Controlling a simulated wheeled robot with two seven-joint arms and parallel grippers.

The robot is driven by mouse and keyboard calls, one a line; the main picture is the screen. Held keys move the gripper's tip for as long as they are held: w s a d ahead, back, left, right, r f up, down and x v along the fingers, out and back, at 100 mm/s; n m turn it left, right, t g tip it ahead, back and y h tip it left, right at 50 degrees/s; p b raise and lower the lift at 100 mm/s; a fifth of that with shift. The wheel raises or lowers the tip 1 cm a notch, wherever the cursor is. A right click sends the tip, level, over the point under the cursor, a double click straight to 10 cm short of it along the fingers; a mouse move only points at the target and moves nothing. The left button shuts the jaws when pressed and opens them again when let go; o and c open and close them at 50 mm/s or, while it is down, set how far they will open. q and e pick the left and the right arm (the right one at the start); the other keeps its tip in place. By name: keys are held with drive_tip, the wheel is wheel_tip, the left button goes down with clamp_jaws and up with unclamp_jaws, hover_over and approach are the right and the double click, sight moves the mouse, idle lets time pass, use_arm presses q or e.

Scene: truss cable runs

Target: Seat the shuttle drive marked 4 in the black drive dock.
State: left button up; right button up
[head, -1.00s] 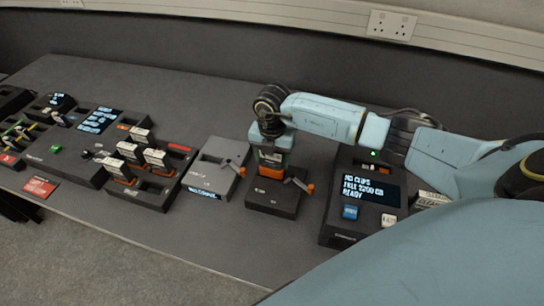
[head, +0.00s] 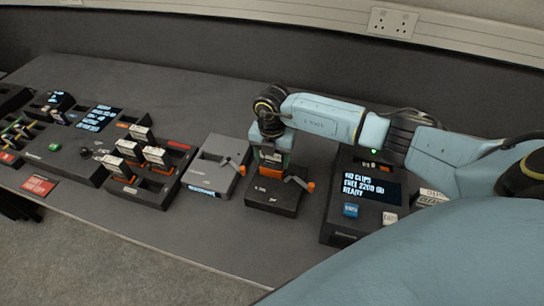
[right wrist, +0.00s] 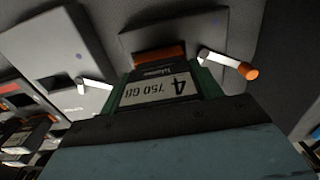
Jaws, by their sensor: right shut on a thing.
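The shuttle drive marked 4 (right wrist: 155,88) shows its white "4 750 GB" label in the right wrist view, with an orange end at the dock. My right gripper (head: 271,148) is shut on the drive and holds it upright at the black drive dock (head: 272,204). The drive's lower end is over or in the dock's slot; I cannot tell how deep. The dock's orange-tipped lever (right wrist: 230,64) sticks out beside the drive. It also shows in the head view (head: 303,183). My left gripper is not in view.
A grey dock (head: 210,180) with its own lever stands just left. A black console (head: 345,225) with a lit screen stands right, partly under my right arm. A black rack (head: 152,190) with several upright drives is further left. The front table strip is clear.

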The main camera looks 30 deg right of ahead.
drive_tip(key=shift+f+b, duration=0.75)
drive_tip(key=shift+f, duration=0.45)
idle(0.4)
drive_tip(key=o, duration=1.5)
drive_tip(key=shift+r, duration=0.1)
wheel_tip(320, 180, up, 8)
drive_tip(key=p, duration=0.6)
drive_tip(key=shift+f+p, duration=0.25)
drive_tip(key=shift+p, duration=0.1)
drive_tip(key=shift+f, duration=0.1)
